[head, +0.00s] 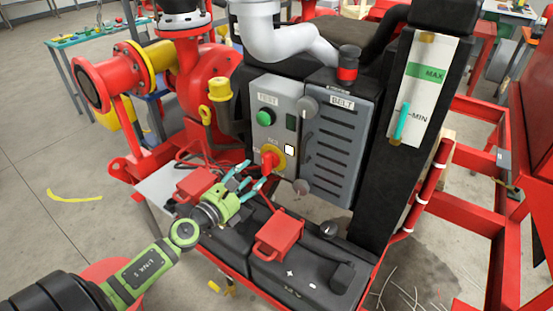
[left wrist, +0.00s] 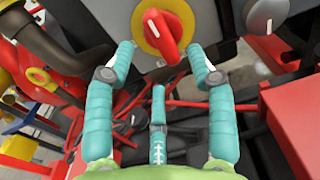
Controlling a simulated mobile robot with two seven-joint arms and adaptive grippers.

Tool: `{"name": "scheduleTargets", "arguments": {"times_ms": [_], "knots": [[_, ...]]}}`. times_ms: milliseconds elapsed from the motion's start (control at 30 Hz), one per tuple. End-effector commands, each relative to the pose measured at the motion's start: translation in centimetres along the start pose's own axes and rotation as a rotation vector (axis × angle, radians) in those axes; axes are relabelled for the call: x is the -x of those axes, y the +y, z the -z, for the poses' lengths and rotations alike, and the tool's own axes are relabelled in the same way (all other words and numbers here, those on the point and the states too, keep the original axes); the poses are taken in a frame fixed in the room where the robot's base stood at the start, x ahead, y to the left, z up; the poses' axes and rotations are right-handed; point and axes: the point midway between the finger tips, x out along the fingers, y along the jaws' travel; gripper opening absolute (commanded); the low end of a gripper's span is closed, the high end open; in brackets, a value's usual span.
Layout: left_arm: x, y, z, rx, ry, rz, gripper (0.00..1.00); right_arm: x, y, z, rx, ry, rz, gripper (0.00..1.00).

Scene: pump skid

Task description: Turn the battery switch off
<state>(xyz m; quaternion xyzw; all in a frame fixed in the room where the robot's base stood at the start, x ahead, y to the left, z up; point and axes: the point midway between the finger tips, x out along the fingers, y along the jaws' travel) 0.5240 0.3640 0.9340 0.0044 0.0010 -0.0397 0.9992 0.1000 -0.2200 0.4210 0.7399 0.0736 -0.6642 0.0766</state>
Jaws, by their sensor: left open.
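The battery switch (head: 270,158) is a red handle on a round yellow plate, low on the grey control panel. In the left wrist view the red handle (left wrist: 162,37) stands at the top centre, pointing down and slightly right on its yellow disc. My left gripper (head: 254,183) is open just below and in front of the switch. In the left wrist view its teal fingers (left wrist: 163,66) spread to either side of the handle's lower end, with a third finger below. I see no finger clearly touching the handle. My right gripper is not in view.
The grey panel (head: 264,95) also has a green button (head: 265,117). A louvred grey door marked BELT (head: 338,140) is to its right. Black batteries with red terminal covers (head: 279,236) lie below. Red pipework (head: 210,80) stands to the left.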

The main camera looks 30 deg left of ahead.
Motion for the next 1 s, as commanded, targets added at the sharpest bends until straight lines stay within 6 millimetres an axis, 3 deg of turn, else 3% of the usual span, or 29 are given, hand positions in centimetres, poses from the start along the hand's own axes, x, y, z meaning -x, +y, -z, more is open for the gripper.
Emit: {"name": "scheduleTargets", "arguments": {"times_ms": [333, 533, 833, 967, 1000], "knots": [[-4.8, 0.0, 0.0, 0.007, 0.0, -0.002, 0.56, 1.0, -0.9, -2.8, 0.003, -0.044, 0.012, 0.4], [-6.2, 0.0, 0.1, 0.007, 0.002, -0.001, 0.56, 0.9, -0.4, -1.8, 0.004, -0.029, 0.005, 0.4], [-6.4, 0.0, 0.1, 0.007, 0.002, 0.0, 0.56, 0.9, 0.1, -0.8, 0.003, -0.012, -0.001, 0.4], [-6.4, 0.0, 0.1, 0.007, 0.002, -0.001, 0.04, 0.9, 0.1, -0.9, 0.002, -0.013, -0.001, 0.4], [-6.4, 0.0, 0.1, 0.008, 0.002, -0.001, 0.0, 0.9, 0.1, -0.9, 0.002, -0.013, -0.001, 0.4]]}}
